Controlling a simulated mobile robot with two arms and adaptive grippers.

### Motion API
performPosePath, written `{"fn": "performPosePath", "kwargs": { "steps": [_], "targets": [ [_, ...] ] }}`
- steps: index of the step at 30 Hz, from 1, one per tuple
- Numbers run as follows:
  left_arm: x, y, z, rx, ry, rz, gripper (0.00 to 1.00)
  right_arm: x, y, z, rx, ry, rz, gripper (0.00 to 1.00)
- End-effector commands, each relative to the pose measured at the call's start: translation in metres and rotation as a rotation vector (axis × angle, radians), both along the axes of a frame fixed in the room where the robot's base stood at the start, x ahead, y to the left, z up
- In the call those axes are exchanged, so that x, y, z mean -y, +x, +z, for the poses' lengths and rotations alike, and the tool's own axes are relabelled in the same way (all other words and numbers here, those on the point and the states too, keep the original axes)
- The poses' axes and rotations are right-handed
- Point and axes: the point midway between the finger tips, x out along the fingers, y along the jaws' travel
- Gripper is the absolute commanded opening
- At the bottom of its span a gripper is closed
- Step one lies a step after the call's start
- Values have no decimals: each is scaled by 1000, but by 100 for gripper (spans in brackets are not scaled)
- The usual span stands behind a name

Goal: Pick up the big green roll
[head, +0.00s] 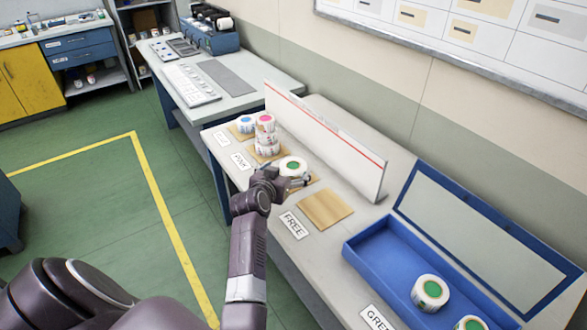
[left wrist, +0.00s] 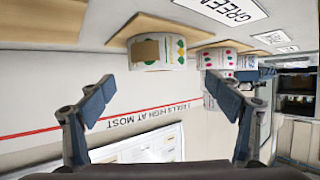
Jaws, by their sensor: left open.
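A white roll with a green core (head: 293,164) stands on a wooden square on the bench, just beyond my left gripper (head: 291,183) in the head view, which partly covers it. In the left wrist view, which is upside down, a roll with green dots and a tan label (left wrist: 157,52) sits against its wooden pad (left wrist: 142,27), between and beyond the fingers. My left gripper (left wrist: 160,100) is open and empty, apart from the roll. Two more green-cored rolls (head: 432,291) (head: 472,324) are in the blue tray (head: 376,249). My right gripper is not in view.
Stacked pink-cored rolls (head: 267,141) and a blue-cored roll (head: 245,124) stand left of the green roll. An empty wooden square (head: 325,208) with a FREE sign (head: 294,224) lies to its right. A low white panel (head: 325,143) stands behind.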

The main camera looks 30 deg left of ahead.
Motion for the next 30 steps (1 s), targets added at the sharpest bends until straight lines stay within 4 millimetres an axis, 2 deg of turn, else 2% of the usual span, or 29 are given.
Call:
{"fn": "performPosePath", "kwargs": {
  "steps": [5,15,26,30],
  "targets": [
    [-1,9,-4,0,1,-1,84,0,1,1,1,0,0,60],
    [-9,43,-21,0,0,-1,84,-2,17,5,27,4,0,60],
    [-10,49,-25,0,1,0,84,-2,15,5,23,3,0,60],
    [-10,49,-25,0,1,0,70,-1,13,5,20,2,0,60]
  ]
}}
